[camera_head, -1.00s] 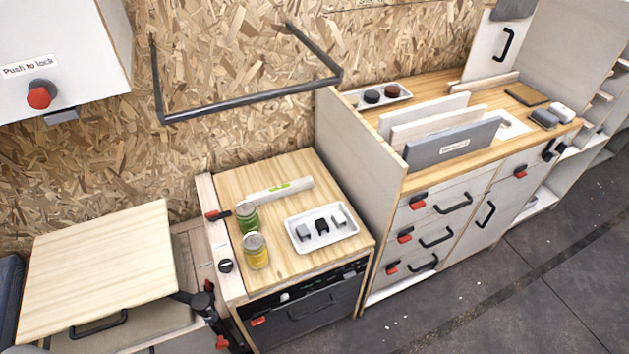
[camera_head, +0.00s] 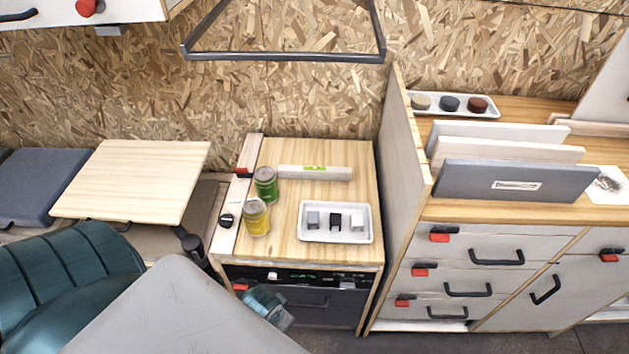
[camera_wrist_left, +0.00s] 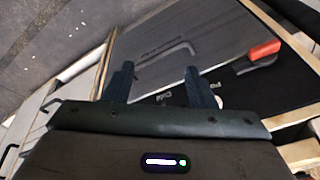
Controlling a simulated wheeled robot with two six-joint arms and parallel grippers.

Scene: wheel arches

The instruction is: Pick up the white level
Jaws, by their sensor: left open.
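The white level (camera_head: 315,172), a long pale bar with a green vial in its middle, lies flat at the back of the small wooden counter (camera_head: 285,240). My left gripper (camera_head: 268,305) is low in front of that counter, below its top and well short of the level. The left wrist view shows the gripper (camera_wrist_left: 157,88) open and empty, its two dark fingers facing the dark appliance front. The level does not show in the left wrist view. My right gripper is not in view.
A green jar (camera_head: 266,185) stands at the level's left end, and a yellow jar (camera_head: 256,217) nearer. A white tray (camera_head: 309,235) with three small blocks is in front. A tall side panel (camera_head: 405,170) bounds the counter's right. A black rail (camera_head: 285,56) hangs above.

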